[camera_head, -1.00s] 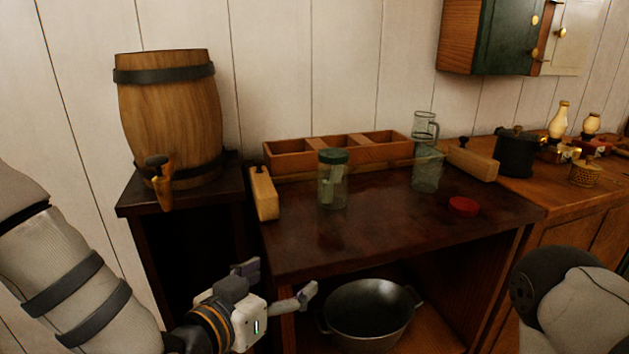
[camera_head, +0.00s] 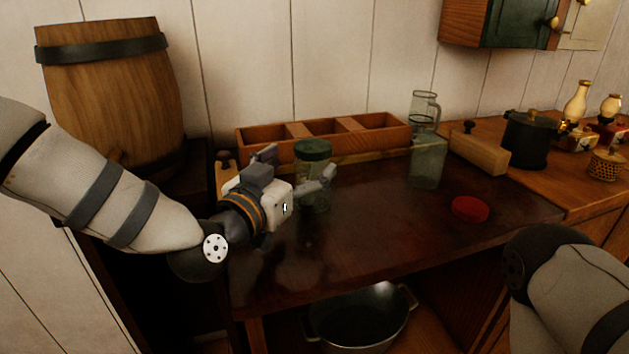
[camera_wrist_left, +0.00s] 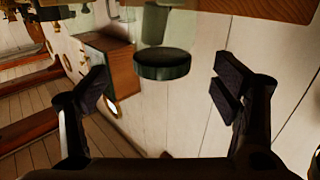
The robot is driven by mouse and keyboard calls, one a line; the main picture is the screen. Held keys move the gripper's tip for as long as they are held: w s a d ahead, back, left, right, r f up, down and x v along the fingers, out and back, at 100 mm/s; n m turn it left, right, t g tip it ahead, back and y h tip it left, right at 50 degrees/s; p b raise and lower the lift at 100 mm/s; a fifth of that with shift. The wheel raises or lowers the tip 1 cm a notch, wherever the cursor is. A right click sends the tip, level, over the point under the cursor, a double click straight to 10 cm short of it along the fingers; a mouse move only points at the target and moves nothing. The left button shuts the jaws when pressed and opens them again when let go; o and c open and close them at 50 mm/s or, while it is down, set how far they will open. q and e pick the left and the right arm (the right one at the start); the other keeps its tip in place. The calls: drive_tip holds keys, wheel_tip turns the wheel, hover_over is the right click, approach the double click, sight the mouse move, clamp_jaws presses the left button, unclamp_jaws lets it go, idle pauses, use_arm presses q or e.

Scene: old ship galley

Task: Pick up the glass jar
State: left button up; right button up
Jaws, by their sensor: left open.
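A glass jar (camera_head: 316,197) with a dark green lid stands upright on the dark wooden counter. My left gripper (camera_head: 297,168) is open beside it on its left, with the fingers pointing toward the jar and partly covering it. In the left wrist view the jar (camera_wrist_left: 155,28) and its lid show beyond and between the two spread fingertips (camera_wrist_left: 160,86), with nothing held. A second glass jar (camera_head: 428,162), without a lid, stands farther right on the counter. My right arm shows at the lower right, but its gripper is out of view.
A wooden compartment box (camera_head: 375,147) lies behind the jar. A glass jug (camera_head: 424,104) stands behind the second jar, and a red lid (camera_head: 470,208) lies at right. A barrel (camera_head: 110,95) stands left. The counter's front middle is clear; a pot (camera_head: 360,318) sits below.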

sight(313, 144)
use_arm(q)
drive_tip(key=x, duration=0.5)
drive_tip(key=shift+w+f+b, duration=0.35)
drive_tip(key=shift+w, duration=0.05)
drive_tip(key=shift+w+d+r, duration=0.1)
drive_tip(key=shift+w+d, duration=0.05)
drive_tip(key=shift+w, duration=0.05)
drive_tip(key=shift+r, duration=0.1)
use_arm(e)
drive_tip(key=shift+s+f, duration=0.35)
drive_tip(key=shift+f, duration=0.1)
use_arm(q)
clamp_jaws()
drive_tip(key=shift+r, duration=0.55)
wheel_tip(313, 144, up, 2)
drive_tip(key=shift+r, duration=0.15)
drive_tip(key=s+d+r+p, duration=0.2)
drive_tip(key=s+r, duration=0.7)
drive_tip(key=s, duration=0.5)
drive_tip(key=shift+d+r+p, duration=0.25)
drive_tip(key=shift+r+p, duration=0.05)
drive_tip(key=shift+p, duration=0.55)
use_arm(e)
drive_tip(key=w+r+t, duration=0.1)
drive_tip(key=w+r, duration=0.3)
drive_tip(key=w, duration=0.1)
drive_tip(key=shift+r+t, duration=0.3)
